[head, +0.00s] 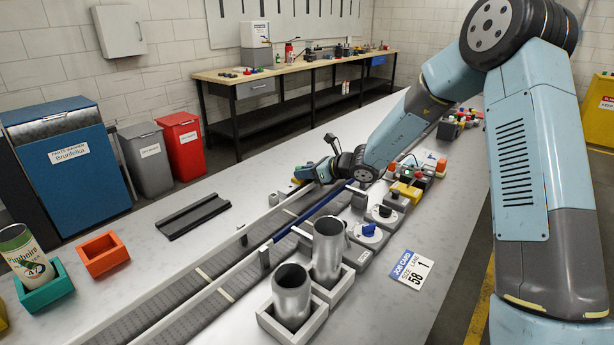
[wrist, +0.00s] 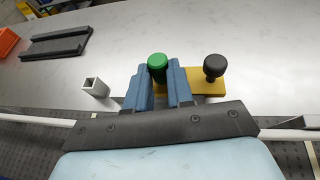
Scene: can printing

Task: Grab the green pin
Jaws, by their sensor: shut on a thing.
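The green pin (wrist: 158,64), with a round knob top, stands between the two blue fingers of my gripper (wrist: 160,84) in the wrist view. The fingers are shut on it from both sides. Its lower part is hidden between the fingers. It is at a flat yellow plate (wrist: 205,83), which also bears a black knob (wrist: 214,66) to the right, apart from the fingers. I cannot tell whether the pin is still seated in the plate. In the head view my gripper (head: 304,172) is low over the far side of the conveyor, and the pin cannot be made out.
A conveyor with rails (head: 205,290) runs under my arm. A dark grooved tray (head: 194,216) and an orange bin (head: 103,253) lie to the left. Two metal cans (head: 328,250) stand in holders on the near side. A square post (wrist: 95,87) rises left of the fingers.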

